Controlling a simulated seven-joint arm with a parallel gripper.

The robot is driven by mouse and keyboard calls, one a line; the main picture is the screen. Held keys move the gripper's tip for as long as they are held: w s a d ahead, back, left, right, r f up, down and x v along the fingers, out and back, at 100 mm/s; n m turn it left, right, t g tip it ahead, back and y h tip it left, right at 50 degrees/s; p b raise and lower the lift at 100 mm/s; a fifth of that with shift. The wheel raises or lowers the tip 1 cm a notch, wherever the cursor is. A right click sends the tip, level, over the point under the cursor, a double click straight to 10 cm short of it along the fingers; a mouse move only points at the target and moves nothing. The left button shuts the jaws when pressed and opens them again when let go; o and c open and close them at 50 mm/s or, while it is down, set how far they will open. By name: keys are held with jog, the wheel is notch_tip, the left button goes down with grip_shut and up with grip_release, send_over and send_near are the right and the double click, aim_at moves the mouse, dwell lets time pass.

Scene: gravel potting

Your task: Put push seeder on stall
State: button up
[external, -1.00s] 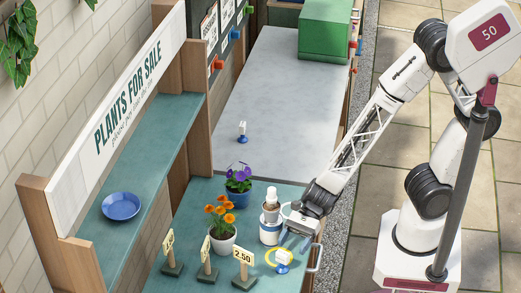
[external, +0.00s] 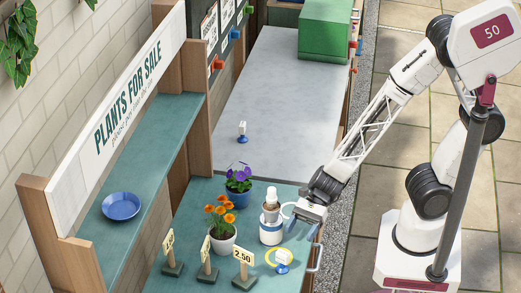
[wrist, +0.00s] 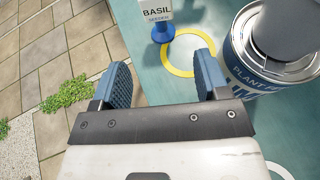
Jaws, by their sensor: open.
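A small seeder with a blue base and a white label reading "BASIL SEEDER" (wrist: 161,27) stands at the edge of a yellow ring (wrist: 188,73) on the teal counter. In the external view this seeder (external: 283,261) is near the counter's front right, beside the metal rail. The stall (external: 196,100) is the wooden frame with a "PLANTS FOR SALE" sign and a teal shelf, at left. My gripper (external: 307,214) is above the counter's right edge, up and right of the seeder. In the wrist view my gripper (wrist: 163,75) is open and empty, with the seeder beyond the fingers.
A plant-food tin (external: 271,231) with a cup and white object on top stands close to my gripper. An orange-flower pot (external: 222,241), purple-flower pot (external: 238,195) and price signs (external: 243,268) occupy the counter. A blue dish (external: 121,207) sits on the shelf; another small blue-and-white item (external: 242,131) is behind.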

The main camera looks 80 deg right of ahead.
jog(key=shift+r, duration=0.1)
jog(key=shift+d+r+n, duration=0.1)
jog(key=shift+r+n, duration=0.1)
jog(key=shift+n, duration=0.1)
jog(key=s+d+r+n+h, duration=0.4)
jog(key=d+r+n, duration=0.2)
jog(key=d, duration=0.3)
jog(key=s+d+r+n+g+h, duration=0.1)
jog(key=s+d+r+n+h, duration=0.3)
jog(key=d+r+n, duration=0.2)
jog(key=s+d+r+n+h, duration=0.4)
jog(key=d+r+n, duration=0.3)
jog(key=d, duration=0.6)
jog(key=shift+d+n+g+h, duration=0.4)
jog(key=shift+n+h, duration=0.1)
jog(key=shift+n, duration=0.5)
jog(key=shift+r, duration=0.1)
